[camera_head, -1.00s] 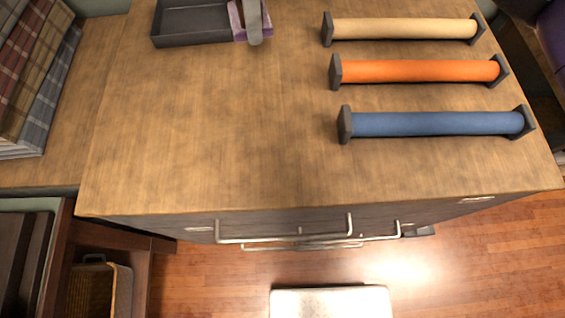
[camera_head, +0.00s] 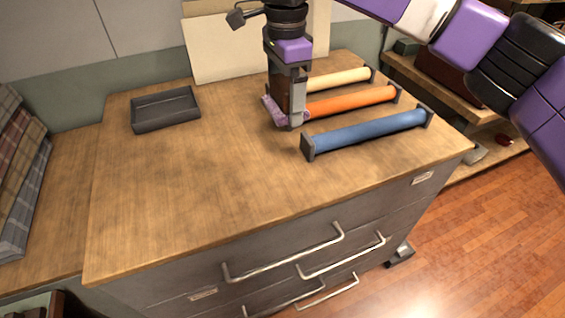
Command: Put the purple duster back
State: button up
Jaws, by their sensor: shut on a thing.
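My gripper (camera_head: 289,124) points down over the wooden counter (camera_head: 190,200), just left of the fabric rolls. It is shut on the purple duster (camera_head: 269,109), whose purple edges show on both sides of the fingers. The fingers hide much of the duster. I cannot tell whether its underside touches the counter. A dark shallow tray (camera_head: 140,124) sits at the back left of the counter, and its inside looks empty.
A cream roll (camera_head: 340,79), an orange roll (camera_head: 350,101) and a blue roll (camera_head: 370,131) lie right of my gripper. Folded plaid cloth (camera_head: 22,190) stands at far left. A pale board (camera_head: 225,50) stands behind. The counter's front left is clear.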

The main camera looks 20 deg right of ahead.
aim_at(284, 166)
notch_tip(284, 166, down, 16)
jog(key=shift+f+p, duration=0.15)
jog(key=shift+p, duration=0.5)
jog(key=shift+f, duration=0.1)
jog(key=o, duration=1.1)
jog(key=shift+o, duration=0.2)
notch_tip(284, 166, up, 12)
jog(key=b, duration=0.1)
